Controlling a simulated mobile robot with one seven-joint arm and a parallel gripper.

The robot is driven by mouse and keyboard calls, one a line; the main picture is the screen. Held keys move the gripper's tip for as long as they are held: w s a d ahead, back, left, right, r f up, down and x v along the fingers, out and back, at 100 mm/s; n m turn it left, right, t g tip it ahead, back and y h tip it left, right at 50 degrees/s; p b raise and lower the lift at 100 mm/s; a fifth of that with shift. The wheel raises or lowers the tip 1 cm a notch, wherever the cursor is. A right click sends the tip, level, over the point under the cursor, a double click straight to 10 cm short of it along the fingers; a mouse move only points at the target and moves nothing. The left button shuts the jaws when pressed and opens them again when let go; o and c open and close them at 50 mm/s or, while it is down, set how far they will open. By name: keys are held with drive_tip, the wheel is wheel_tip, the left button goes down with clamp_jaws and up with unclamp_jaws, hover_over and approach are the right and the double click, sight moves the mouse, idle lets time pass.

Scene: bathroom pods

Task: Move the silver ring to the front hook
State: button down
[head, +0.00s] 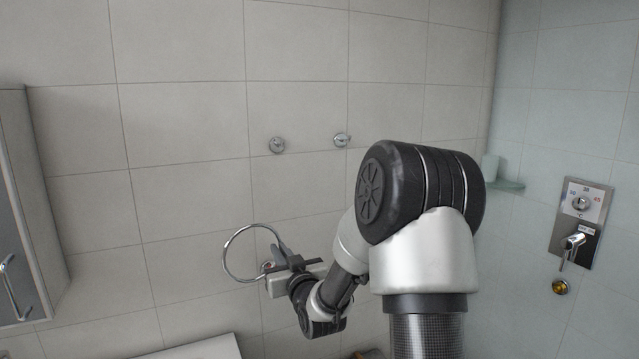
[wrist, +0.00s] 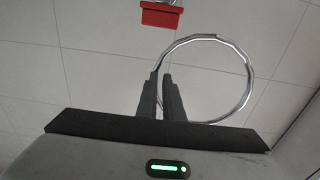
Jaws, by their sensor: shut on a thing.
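The silver ring (head: 226,262) is a thin metal hoop in the lower left of the head view, in front of the tiled wall. It also shows in the wrist view (wrist: 251,80). My gripper (head: 277,259) is shut on the ring's side, and the hoop stands out to one side of the fingers. The fingertips show close together in the wrist view (wrist: 162,85). Two round metal wall hooks are above and to the right of the ring in the head view: a left one (head: 277,145) and a right one (head: 341,140). Both look empty. I cannot tell which is the front hook.
A grey cabinet (head: 30,200) is at the left edge. A shower control (head: 580,222) and a small glass shelf (head: 507,185) are on the right wall. A white surface (head: 200,350) shows at the bottom. A red block-like piece (wrist: 161,15) is at the top of the wrist view.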

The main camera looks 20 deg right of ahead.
drive_tip(key=d+r+m+h, duration=0.1)
drive_tip(key=d+r, duration=0.4)
drive_tip(key=r, duration=0.4)
drive_tip(key=d+r+m+h+b, duration=0.1)
drive_tip(key=d+r, duration=0.5)
drive_tip(key=r, duration=0.4)
drive_tip(key=shift+d+r+h, duration=0.2)
drive_tip(key=shift+r+h, duration=0.05)
drive_tip(key=shift+h, duration=0.15)
drive_tip(key=shift+s, duration=0.1)
drive_tip(key=shift+w+f+b, duration=0.3)
drive_tip(key=shift+w+b, duration=0.25)
drive_tip(key=shift+w, duration=1.3)
drive_tip(key=shift+w+f+b, duration=0.25)
drive_tip(key=shift+w+b, duration=0.35)
drive_tip(key=shift+w, duration=1.2)
drive_tip(key=shift+w+f+b, duration=0.3)
drive_tip(key=shift+w+b, duration=0.25)
drive_tip(key=shift+w, duration=1.3)
